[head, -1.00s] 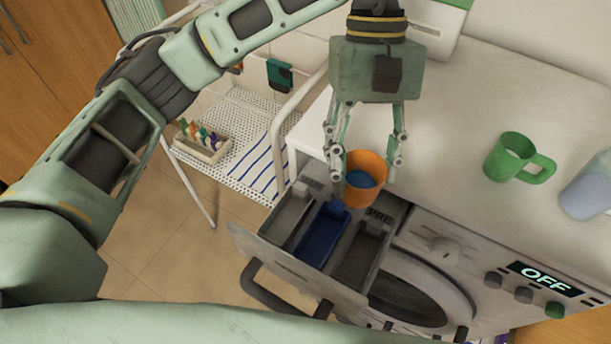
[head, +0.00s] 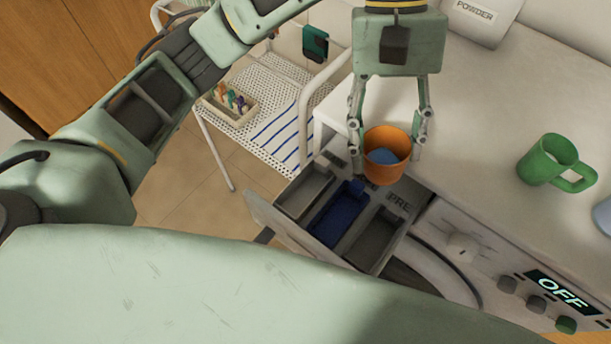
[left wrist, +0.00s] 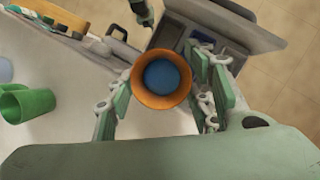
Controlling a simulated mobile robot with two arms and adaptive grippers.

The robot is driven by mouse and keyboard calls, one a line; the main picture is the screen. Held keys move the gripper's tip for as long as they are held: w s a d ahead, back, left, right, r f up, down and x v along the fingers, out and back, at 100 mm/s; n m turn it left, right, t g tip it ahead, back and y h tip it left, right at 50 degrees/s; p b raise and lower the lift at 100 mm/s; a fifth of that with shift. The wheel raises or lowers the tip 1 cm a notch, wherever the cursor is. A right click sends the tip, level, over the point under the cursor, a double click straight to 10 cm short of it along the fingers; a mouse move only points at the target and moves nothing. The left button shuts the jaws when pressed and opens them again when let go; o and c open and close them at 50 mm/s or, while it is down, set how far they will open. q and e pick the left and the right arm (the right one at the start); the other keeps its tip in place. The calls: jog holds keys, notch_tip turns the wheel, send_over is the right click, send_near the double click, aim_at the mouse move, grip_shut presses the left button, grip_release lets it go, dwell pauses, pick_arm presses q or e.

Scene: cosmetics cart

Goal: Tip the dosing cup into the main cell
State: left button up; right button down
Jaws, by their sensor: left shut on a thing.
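The dosing cup is an orange cup (head: 387,172) with blue contents (head: 383,157). My left gripper (head: 390,150) is shut on it, one finger on each side, and holds it roughly upright over the back end of the open drawer (head: 262,215). The drawer has a grey cell (head: 303,192) at left, a blue cell (head: 337,220) in the middle and a grey cell (head: 374,240) near the PRE mark at right. Which is the main cell cannot be read. The left wrist view looks down into the cup (left wrist: 138,92), with the drawer beyond it. My right gripper is not in view.
The washing machine top (head: 480,120) is mostly clear beside the cup. A green mug (head: 543,163) stands on it at right, and a powder box (head: 482,20) at the back. A white cart (head: 238,80) with a small tray of colourful items (head: 232,108) stands left.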

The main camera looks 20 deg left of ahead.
pick_arm(q)
jog(key=f+b, duration=0.1)
jog(key=f, duration=0.1)
jog(key=a+f+h+b, duration=0.1)
jog(key=f+b, duration=0.1)
jog(key=a+f+h+b, duration=0.1)
jog(key=f+b, duration=0.1)
jog(key=shift+s, duration=0.15)
jog(key=a+m+h+b, duration=0.3)
jog(key=a+h+b, duration=0.4)
jog(key=b, duration=1.3)
jog(key=h, duration=0.4)
jog(key=shift+s+a+r+b, duration=0.25)
jog(key=shift+s+r+b, duration=0.05)
jog(key=shift+s+b, duration=0.1)
